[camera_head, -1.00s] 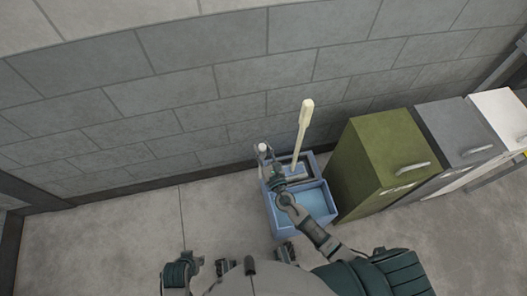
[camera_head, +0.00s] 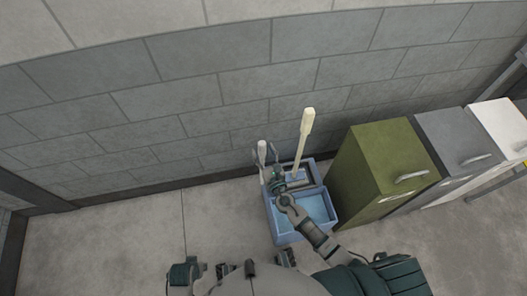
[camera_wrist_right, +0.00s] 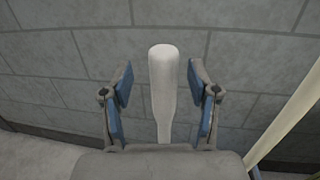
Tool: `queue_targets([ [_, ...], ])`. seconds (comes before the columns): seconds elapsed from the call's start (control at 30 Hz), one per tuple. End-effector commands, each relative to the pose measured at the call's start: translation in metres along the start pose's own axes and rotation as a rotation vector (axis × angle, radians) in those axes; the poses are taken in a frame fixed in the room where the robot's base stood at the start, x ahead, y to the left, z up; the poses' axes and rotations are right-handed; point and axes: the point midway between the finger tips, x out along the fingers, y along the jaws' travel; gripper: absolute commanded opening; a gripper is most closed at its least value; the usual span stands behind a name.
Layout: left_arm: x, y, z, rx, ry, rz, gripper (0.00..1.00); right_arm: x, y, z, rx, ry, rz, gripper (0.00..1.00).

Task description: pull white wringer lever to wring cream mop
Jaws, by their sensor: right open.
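The white wringer lever (camera_head: 262,150) stands upright at the left of the blue mop bucket (camera_head: 283,229). In the right wrist view the lever (camera_wrist_right: 163,90) rises between the two fingers of my right gripper (camera_wrist_right: 163,98), with a gap on each side. My right gripper (camera_head: 266,158) is open around the lever and does not grip it. The cream mop (camera_head: 306,128) stands in the wringer part of the bucket, its handle upright and slightly tilted. Its lower end is hidden.
Blue water fills the front of the bucket. A green bin (camera_head: 383,165), a grey bin (camera_head: 455,150) and a white bin (camera_head: 503,130) stand in a row to the right. The block wall (camera_head: 190,90) is close behind. The floor (camera_head: 110,240) to the left is clear.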

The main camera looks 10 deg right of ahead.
Motion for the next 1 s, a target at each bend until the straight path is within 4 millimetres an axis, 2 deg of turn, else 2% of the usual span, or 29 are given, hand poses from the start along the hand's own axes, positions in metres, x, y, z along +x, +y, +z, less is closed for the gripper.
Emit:
queue_targets([
  [0.17,0.000,0.000,0.001,0.000,0.000,0.000,0.40,-0.014,0.000,-0.002,0.000,0.003,0.001,0.60],
  [0.5,0.000,0.000,0.001,0.000,0.000,0.000,0.40,-0.087,0.000,-0.002,-0.002,0.003,0.002,0.60],
  [0.63,0.000,0.000,0.000,0.000,0.000,0.000,0.40,-0.107,0.000,-0.002,-0.002,0.003,0.001,0.60],
  [0.8,0.000,0.000,0.000,0.000,0.000,0.000,0.40,-0.119,0.000,-0.001,0.000,0.001,0.000,0.60],
  [1.0,0.000,0.000,0.000,0.000,0.000,0.000,0.40,-0.120,0.000,-0.001,0.000,0.000,0.000,0.60],
])
